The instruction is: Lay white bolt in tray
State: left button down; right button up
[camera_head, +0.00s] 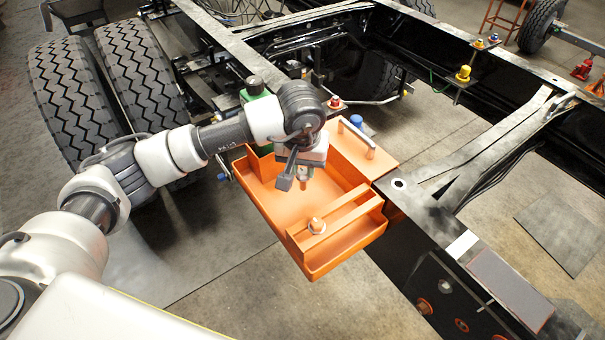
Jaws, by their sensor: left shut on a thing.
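The orange tray (375,228) sits beside the black chassis rail, with a raised divider and a narrow compartment on its near right side. My left gripper (296,182) points down over the tray's main compartment. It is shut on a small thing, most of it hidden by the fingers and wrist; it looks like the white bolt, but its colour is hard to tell. My right gripper is not in view.
A red bolt (335,102), a blue-capped part (356,121) and a metal handle (357,137) are near the tray's back end. A yellow bolt (463,73) is on the far rail. Big tyres (140,75) stand at left.

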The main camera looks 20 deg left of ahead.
aim_at(303, 172)
pick_arm(q)
notch_tip(303, 172, down, 4)
jog(key=shift+r+p, duration=0.25)
jog(key=shift+p, duration=0.25)
jog(key=shift+f, duration=0.2)
jog(key=shift+f, duration=0.2)
jog(key=c, duration=0.9)
grip_release()
